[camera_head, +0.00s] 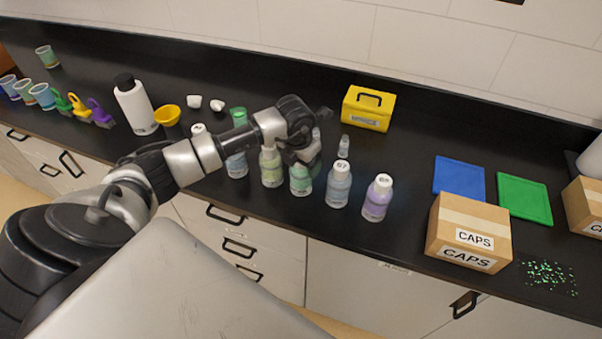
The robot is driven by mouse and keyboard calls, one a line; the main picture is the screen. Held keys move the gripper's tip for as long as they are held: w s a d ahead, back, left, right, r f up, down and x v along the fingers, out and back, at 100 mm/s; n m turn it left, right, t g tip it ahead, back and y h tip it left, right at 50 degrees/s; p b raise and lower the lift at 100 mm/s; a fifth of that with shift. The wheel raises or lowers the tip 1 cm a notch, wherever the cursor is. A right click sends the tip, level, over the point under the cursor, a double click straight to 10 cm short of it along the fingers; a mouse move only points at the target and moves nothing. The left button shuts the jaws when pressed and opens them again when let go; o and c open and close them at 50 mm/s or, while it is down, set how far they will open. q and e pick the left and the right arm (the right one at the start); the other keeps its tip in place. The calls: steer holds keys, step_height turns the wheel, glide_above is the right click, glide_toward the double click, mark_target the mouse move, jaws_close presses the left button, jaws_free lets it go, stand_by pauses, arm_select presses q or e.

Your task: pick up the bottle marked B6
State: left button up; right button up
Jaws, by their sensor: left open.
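A row of capped bottles stands on the black counter. The lavender bottle (376,203) has a cap that seems to read B8, and the blue-grey bottle (338,190) has one that seems to read B7. Left of it stands a green bottle (300,182), upright, its cap hidden by my left gripper (311,154); I cannot read a B6 mark on it. My left gripper is open, at the top of this green bottle; whether it touches is unclear. Further left are a yellow-green bottle (271,172) and a bluish bottle (237,166), partly behind my arm. My right gripper is not in view.
A yellow toolbox (368,108) and a small clear bottle (344,147) stand behind the row. A CAPS box (467,228), blue mat (459,178) and green mat (524,199) are at right.

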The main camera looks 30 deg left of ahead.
arm_select(q)
steer(key=shift+f, duration=0.3)
steer(key=shift+r, duration=0.1)
steer(key=c, duration=1.1)
